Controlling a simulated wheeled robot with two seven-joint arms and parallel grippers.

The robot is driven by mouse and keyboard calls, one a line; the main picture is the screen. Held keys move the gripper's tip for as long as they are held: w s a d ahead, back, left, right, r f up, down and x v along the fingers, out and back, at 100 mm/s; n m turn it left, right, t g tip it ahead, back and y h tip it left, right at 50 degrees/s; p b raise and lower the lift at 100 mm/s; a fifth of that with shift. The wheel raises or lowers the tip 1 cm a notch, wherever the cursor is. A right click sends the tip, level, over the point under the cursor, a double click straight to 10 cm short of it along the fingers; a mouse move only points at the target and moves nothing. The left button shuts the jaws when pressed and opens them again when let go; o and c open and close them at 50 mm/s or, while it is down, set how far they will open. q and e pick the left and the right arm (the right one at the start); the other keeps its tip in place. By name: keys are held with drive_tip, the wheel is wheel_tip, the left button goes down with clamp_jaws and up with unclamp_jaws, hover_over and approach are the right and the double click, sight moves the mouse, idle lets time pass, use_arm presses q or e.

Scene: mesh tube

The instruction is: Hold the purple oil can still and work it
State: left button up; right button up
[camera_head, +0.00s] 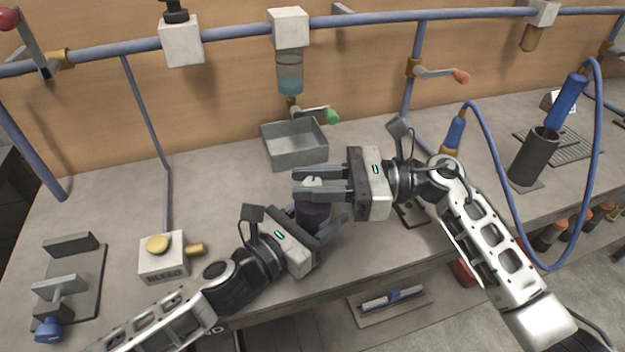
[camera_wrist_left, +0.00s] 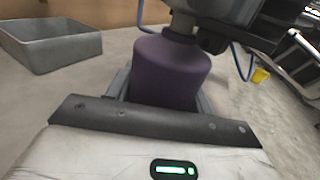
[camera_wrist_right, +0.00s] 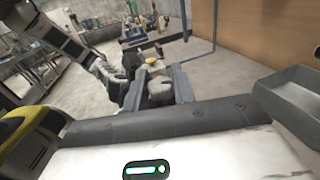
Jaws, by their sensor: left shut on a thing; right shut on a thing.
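The purple oil can (camera_head: 313,215) stands upright on the bench, partly hidden by both grippers. Its purple body also fills the middle of the left wrist view (camera_wrist_left: 169,70). My left gripper (camera_head: 322,222) is shut around the can's body from the lower left. My right gripper (camera_head: 308,184) reaches in from the right above it and is shut on the pale top part of the can (camera_head: 312,183). In the right wrist view, a pale grey piece (camera_wrist_right: 160,88) sits between the right fingers. The exact contact at the top is hard to see.
A grey open tray (camera_head: 295,146) stands just behind the can, under a tap with a green knob (camera_head: 332,116). A white box with a yellow button (camera_head: 163,256) is at the left. A dark cup (camera_head: 533,158) and blue hose are at the right.

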sight(321, 180)
use_arm(q)
drive_tip(key=shift+f, duration=0.1)
use_arm(e)
drive_tip(key=n+g+h, duration=0.1)
drive_tip(key=n+g, duration=0.2)
drive_tip(key=g, duration=0.2)
drive_tip(key=shift+n+g, duration=0.4)
drive_tip(key=shift+s+f+n+g+h, duration=0.1)
drive_tip(key=shift+n+g+h, duration=0.95)
drive_tip(key=shift+g, duration=0.45)
drive_tip(key=o, duration=1)
drive_tip(key=shift+d, duration=0.1)
drive_tip(key=v, duration=0.7)
drive_tip(key=shift+d, duration=0.15)
